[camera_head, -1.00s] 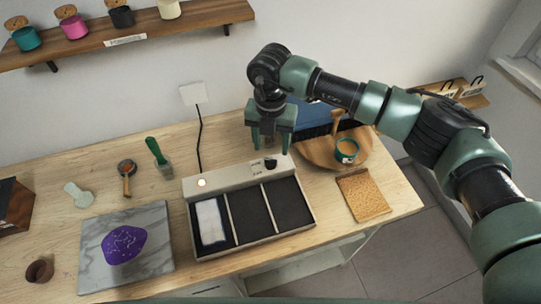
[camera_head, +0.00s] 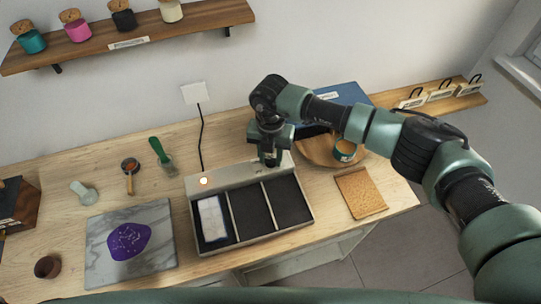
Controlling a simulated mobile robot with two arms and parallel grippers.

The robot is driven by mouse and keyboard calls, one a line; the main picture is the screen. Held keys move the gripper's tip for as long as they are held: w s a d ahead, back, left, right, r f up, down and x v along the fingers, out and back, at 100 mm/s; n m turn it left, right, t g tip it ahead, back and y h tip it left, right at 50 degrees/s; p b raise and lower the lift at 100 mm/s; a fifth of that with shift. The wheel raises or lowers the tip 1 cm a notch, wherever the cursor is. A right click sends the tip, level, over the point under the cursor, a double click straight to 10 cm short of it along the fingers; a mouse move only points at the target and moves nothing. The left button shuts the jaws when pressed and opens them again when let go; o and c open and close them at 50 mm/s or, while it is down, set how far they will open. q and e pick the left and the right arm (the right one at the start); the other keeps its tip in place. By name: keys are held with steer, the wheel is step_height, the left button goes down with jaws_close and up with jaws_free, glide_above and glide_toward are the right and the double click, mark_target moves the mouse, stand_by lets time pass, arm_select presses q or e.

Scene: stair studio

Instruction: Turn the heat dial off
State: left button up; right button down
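The heat dial is on the sloped back panel (camera_head: 232,174) of a grey device with three compartments (camera_head: 265,238). My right gripper (camera_head: 271,157) is lowered over the right part of this panel and hides the dial. Its fingers are seen almost edge-on, so I cannot tell whether they are open or shut, or whether they touch the dial. A small round lamp (camera_head: 203,181) glows at the left of the panel. A white slab (camera_head: 212,219) lies in the left compartment. My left gripper is not in view.
A marble slab (camera_head: 105,268) with a purple patch (camera_head: 129,241) lies at left. A green-handled tool (camera_head: 160,152) and a wooden-handled tool (camera_head: 130,175) lie behind it.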

steer(key=shift+f+n+b, duration=0.1)
steer(key=shift+n+b, duration=0.3)
steer(key=shift+b, duration=0.3)
steer(key=n+b, duration=0.8)
steer(key=b, duration=0.5)
steer(key=shift+w+d+f+n, duration=0.1)
steer(key=shift+n, duration=0.3)
steer(key=shift+r+n+b, duration=0.25)
steer(key=shift+n+b, duration=0.95)
steer(key=shift+b, duration=0.15)
steer(key=shift+r, duration=0.1)
steer(key=c, duration=1)
jaws_free()
